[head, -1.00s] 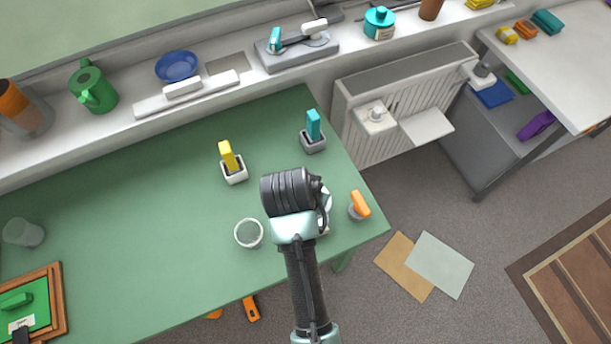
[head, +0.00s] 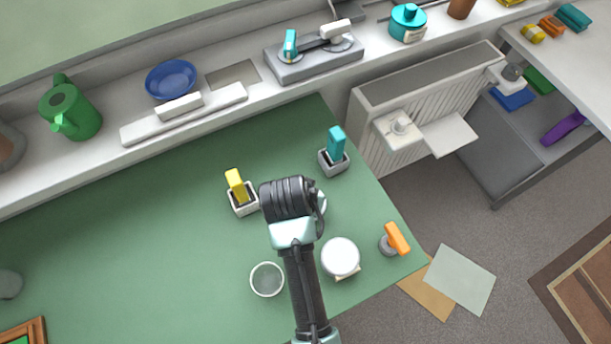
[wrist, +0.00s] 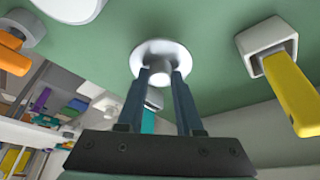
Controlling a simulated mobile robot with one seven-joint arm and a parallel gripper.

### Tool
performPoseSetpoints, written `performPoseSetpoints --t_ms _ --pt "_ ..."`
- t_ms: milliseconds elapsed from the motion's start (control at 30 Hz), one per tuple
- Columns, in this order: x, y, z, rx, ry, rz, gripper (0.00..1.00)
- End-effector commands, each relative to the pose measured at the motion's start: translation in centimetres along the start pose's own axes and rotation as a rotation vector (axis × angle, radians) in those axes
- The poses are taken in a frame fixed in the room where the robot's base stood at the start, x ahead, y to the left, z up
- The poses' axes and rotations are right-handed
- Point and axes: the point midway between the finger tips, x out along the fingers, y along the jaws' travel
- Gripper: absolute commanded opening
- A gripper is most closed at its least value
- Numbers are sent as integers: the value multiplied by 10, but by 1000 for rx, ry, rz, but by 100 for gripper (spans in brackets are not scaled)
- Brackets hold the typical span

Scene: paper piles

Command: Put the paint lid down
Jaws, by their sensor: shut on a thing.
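The paint lid (wrist: 160,50) is a pale round disc with a knob, in the upper middle of the wrist view. My gripper (wrist: 161,74) is shut on its knob, with the disc beyond the fingertips against the green tabletop. I cannot tell whether the disc touches the table. In the head view my gripper's wrist hides most or all of the lid and the fingertips. The gripper is over the green table (head: 130,240), right of the yellow-handled item in a pale holder (head: 238,190). A white-topped round pot (head: 340,256) stands nearer the front edge.
A clear round cup (head: 267,280) stands left of the pot. An orange-handled item (head: 396,239) is near the right corner. A teal-handled item in a holder (head: 334,152) stands behind my gripper. The table's left middle is clear.

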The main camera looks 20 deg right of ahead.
Motion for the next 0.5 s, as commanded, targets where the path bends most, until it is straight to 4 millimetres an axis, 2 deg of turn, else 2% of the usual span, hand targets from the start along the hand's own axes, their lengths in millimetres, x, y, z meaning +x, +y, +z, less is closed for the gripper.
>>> performPoseSetpoints --t_ms 300,500 --pt "36 0 15 1 -1 1 0" --pt "39 0 16 1 1 0 0"
